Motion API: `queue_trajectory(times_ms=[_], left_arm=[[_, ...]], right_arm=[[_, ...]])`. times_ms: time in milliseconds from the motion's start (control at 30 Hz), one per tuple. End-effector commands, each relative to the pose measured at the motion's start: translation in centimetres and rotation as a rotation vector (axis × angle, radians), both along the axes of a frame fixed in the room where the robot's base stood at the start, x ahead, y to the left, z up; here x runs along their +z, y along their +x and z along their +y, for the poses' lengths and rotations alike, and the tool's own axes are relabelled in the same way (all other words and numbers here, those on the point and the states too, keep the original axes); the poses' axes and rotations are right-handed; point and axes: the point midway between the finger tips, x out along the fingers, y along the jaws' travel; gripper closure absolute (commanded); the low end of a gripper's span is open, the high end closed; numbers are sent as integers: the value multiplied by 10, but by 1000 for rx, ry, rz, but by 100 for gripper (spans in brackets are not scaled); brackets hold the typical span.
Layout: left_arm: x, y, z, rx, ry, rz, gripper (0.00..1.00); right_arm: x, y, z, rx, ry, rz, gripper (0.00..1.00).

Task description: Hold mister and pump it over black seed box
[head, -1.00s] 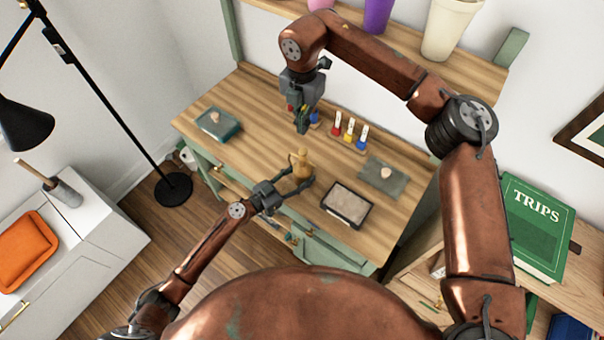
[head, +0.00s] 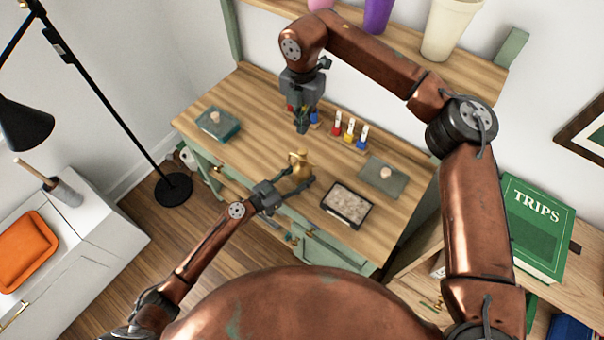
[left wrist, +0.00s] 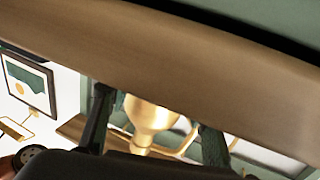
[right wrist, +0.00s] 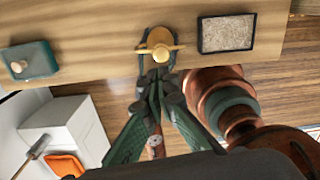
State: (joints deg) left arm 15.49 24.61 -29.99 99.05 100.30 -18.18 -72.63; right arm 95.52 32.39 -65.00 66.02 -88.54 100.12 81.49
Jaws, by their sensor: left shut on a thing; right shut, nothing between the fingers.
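The brass mister (head: 299,162) is near the front edge of the wooden table. My left gripper (head: 301,183) is shut on its body; the mister also shows between the fingers in the left wrist view (left wrist: 150,117). I cannot tell whether its base touches the table. The black seed box (head: 346,205), a shallow tray with speckled pale filling, sits to the right of the mister and also shows in the right wrist view (right wrist: 227,34). My right gripper (head: 302,127) is shut and empty, pointing down over the table behind the mister.
Color-capped bottles (head: 350,132) stand in a rack at the back. A green box with a knob (head: 217,124) is at the table's left, and a grey-green lid with a knob (head: 383,177) is right of the seed box. Pots (head: 450,28) stand on the shelf above.

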Motion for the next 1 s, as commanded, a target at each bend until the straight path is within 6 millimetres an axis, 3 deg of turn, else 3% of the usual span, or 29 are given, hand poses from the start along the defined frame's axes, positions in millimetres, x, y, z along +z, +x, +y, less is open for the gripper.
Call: queue_trajectory(times_ms=[267,633,800,1000], left_arm=[[1,0,0,0,-2,-1,90],[1,0,0,0,-1,-2,90],[1,0,0,0,-2,-1,90],[1,0,0,0,-1,-2,90]], right_arm=[[-8,0,-1,126,22,-34,100],[-28,2,-2,938,59,-381,100],[-18,0,-3,1312,-27,-602,100],[-1,-5,-6,1624,-184,-803,100]])
